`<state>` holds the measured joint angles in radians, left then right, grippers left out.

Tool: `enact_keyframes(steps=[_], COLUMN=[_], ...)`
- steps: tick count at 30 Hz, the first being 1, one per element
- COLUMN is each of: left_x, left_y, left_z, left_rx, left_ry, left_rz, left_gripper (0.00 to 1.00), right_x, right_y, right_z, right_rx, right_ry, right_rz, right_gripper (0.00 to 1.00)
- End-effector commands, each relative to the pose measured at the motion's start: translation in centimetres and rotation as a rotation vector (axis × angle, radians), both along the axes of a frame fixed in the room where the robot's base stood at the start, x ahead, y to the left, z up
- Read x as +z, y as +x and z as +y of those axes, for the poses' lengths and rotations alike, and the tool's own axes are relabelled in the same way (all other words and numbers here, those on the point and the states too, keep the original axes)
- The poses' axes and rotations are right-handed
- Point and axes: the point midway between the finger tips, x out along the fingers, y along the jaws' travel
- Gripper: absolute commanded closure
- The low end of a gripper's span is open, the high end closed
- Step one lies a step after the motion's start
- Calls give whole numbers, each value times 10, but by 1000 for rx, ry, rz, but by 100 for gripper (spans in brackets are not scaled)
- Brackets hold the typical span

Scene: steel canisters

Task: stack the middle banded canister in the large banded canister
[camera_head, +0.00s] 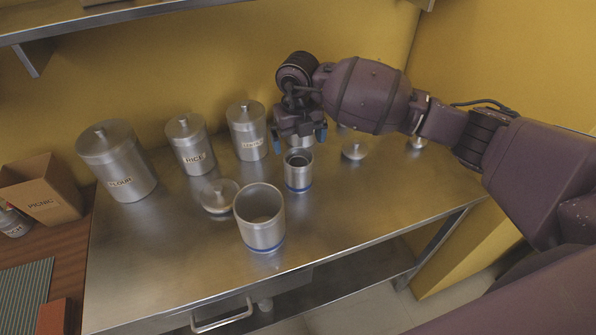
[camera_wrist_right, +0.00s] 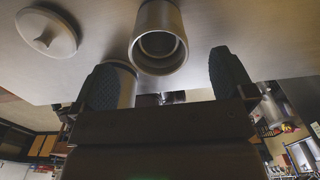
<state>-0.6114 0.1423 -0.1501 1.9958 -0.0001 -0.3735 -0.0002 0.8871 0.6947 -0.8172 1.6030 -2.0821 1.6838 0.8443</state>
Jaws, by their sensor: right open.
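The large banded canister (camera_head: 262,228) stands open and upright near the front of the steel table, with a blue band at its base. The middle banded canister (camera_head: 298,178) stands upright behind it, slightly right, also with a blue band low down. In the right wrist view the middle canister (camera_wrist_right: 150,20) shows an inner ring, apparently a smaller canister inside it. My right gripper (camera_head: 299,136) is open and empty, above and just behind the middle canister's rim, its fingers spread to either side. The left gripper is not in view.
Lidded canisters for flour (camera_head: 120,170), rice (camera_head: 190,150) and another (camera_head: 247,138) stand along the back left. A loose lid (camera_head: 218,196) lies left of the banded canisters; another lid (camera_head: 354,151) lies right. The table's front right is clear. A shelf (camera_head: 100,18) overhangs the upper left.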

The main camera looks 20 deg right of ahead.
Motion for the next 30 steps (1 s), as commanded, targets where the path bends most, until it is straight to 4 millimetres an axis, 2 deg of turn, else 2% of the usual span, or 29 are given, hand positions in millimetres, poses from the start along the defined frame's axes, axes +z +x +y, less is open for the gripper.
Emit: enact_keyframes(steps=[3,11,18,26,27,30], left_x=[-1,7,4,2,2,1], left_y=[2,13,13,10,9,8], left_z=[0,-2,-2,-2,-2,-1], left_rx=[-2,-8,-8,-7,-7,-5], left_ry=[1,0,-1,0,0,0], left_rz=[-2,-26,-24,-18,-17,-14], left_gripper=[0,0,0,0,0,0], right_x=[-14,-31,-64,-68,-68,-68], right_y=[-1,-5,-9,-9,-9,-9], right_z=[0,2,4,3,3,3], right_rx=[1,1,1,2,2,2], right_ry=[1,2,2,1,1,1], right_rz=[2,2,3,0,0,0], right_gripper=[0,0,0,0,2,17])
